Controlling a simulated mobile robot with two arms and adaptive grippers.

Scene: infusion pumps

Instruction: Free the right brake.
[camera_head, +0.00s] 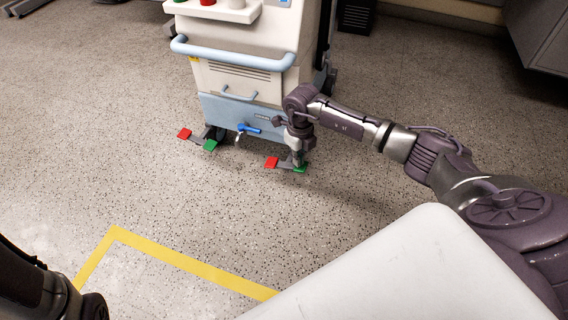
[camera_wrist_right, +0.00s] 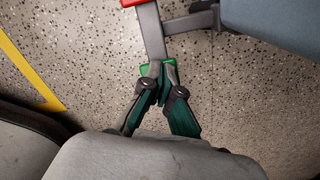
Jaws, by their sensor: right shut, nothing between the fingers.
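A wheeled medical cart (camera_head: 235,80) stands at the top middle of the head view. At its base are two brake pedal pairs, each with a red and a green pad. The right brake has a red pad (camera_head: 271,162) and a green pad (camera_head: 300,168). My right gripper (camera_head: 298,163) points down at the right green pad, its fingers shut and empty. In the right wrist view the fingertips (camera_wrist_right: 160,70) overlap the green pad (camera_wrist_right: 146,70); I cannot tell whether they press it. The red pad (camera_wrist_right: 131,3) is at the top edge. My left gripper is not in view.
The left brake has a red pad (camera_head: 184,133) and a green pad (camera_head: 210,145). A blue lever (camera_head: 249,129) sits low on the cart front. Yellow floor tape (camera_head: 190,264) crosses the open floor in front. A grey cabinet (camera_head: 540,40) is at the upper right.

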